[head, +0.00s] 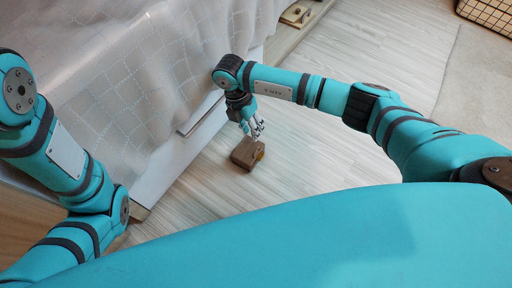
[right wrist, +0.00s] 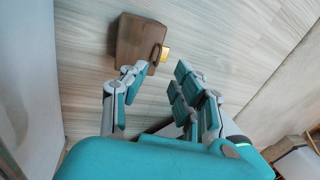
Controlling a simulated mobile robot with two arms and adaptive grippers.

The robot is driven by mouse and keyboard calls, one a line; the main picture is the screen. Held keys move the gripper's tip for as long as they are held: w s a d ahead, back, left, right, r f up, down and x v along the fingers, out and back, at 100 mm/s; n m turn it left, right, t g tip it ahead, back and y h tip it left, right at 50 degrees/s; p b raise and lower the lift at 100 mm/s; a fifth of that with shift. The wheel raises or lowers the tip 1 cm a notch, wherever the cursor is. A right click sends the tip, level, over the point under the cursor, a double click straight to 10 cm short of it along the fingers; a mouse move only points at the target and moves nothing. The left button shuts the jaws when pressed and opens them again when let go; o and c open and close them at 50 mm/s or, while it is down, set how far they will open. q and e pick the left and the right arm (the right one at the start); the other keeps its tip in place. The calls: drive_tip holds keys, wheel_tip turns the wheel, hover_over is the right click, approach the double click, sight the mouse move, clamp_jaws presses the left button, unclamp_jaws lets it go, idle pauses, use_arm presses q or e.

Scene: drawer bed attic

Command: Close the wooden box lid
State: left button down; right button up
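A small brown wooden box (head: 245,154) sits on the floor beside the white bed base. In the right wrist view the box (right wrist: 134,42) is at the top, with a gold piece (right wrist: 165,53) and a dark rounded part on its right side. No raised lid stands out, but the box is too small and partly covered to tell the lid's state. My right gripper (head: 256,128) is just above the box. In the right wrist view its fingers (right wrist: 160,88) are spread with nothing between them; the left finger overlaps the box's lower edge. My left gripper is out of view.
The bed's draped white cover (head: 130,75) and a drawer front with a metal handle (head: 200,115) border the box on the left. Pale wooden floor (head: 320,150) lies open to the right. A wire basket (head: 487,14) stands at the far top right.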

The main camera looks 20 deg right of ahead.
sight(257, 148)
drive_tip(key=b+x, duration=0.4)
drive_tip(key=x, duration=0.4)
drive_tip(key=shift+c, duration=0.3)
clamp_jaws()
drive_tip(key=shift+o, duration=0.3)
unclamp_jaws()
drive_tip(key=shift+r, duration=0.1)
